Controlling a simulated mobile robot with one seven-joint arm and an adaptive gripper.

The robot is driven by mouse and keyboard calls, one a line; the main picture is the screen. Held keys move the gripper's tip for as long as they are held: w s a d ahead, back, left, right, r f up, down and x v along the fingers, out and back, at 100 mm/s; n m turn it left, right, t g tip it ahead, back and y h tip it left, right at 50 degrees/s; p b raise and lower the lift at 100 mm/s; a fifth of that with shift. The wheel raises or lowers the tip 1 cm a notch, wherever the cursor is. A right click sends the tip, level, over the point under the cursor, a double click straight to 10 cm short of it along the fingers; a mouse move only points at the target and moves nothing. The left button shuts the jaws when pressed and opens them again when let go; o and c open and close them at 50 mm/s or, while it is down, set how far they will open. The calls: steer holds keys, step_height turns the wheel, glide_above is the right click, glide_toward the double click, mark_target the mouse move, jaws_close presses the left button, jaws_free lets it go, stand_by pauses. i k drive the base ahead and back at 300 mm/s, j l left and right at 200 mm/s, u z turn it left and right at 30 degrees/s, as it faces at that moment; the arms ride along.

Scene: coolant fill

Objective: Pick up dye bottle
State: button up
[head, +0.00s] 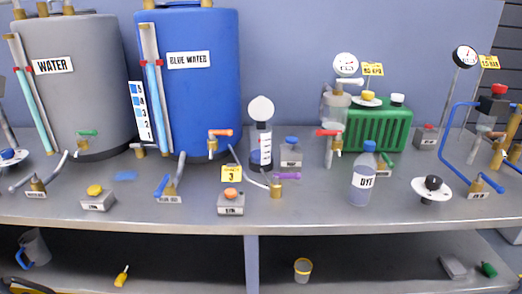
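The dye bottle (361,188) stands upright on the metal bench in the head view, right of centre and near the front edge. It is a clear bottle with a blue cap, a white label with dark letters and pale bluish contents. Nothing is touching it from the front. My gripper is not in view.
A green ribbed block (378,126) stands behind the bottle, with a red-handled valve (331,142) to its left and a white dial plate (431,188) to its right. Large grey (75,95) and blue (190,95) tanks stand left. A yellowish cup (303,270) sits on the lower shelf.

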mark_target(364, 169)
steer(key=i+j, duration=0.2)
steer(key=i+j+z, duration=0.6)
steer(key=z, duration=1.65)
steer(key=k+l, duration=0.05)
steer(key=k, duration=0.05)
